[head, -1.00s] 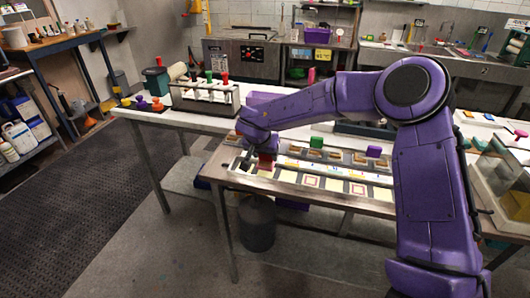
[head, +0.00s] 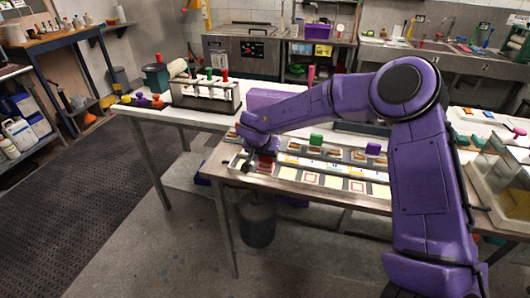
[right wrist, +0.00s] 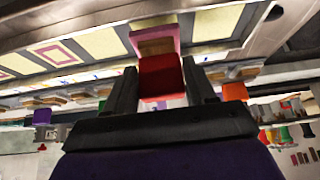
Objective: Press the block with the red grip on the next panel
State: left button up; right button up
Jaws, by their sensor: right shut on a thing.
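My right gripper (head: 262,155) is shut on the red grip (right wrist: 161,78) of a block. In the right wrist view the grip sits between its two dark fingers, with a wooden body and pink edge (right wrist: 155,35) beyond it. The block is over the left end of a row of cream panels (head: 309,178). I cannot tell whether its face touches a panel. Some panels carry red or yellow square outlines. A block with a green grip (head: 316,140) and one with a purple grip (head: 373,149) stand behind the row. My left gripper is not in view.
A rack with coloured stoppers (head: 205,95) stands on the white table at the left, beside small coloured pots (head: 141,100). A clear box (head: 497,180) stands at the right. A dark bucket (head: 257,222) is on the floor below the table.

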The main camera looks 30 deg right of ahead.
dwell(0.3)
jog(key=shift+f, duration=0.5)
jog(key=shift+r+p, duration=0.15)
jog(key=shift+p, duration=0.2)
notch_tip(320, 180, up, 7)
jog(key=p, duration=0.9)
dwell(0.4)
dwell(0.4)
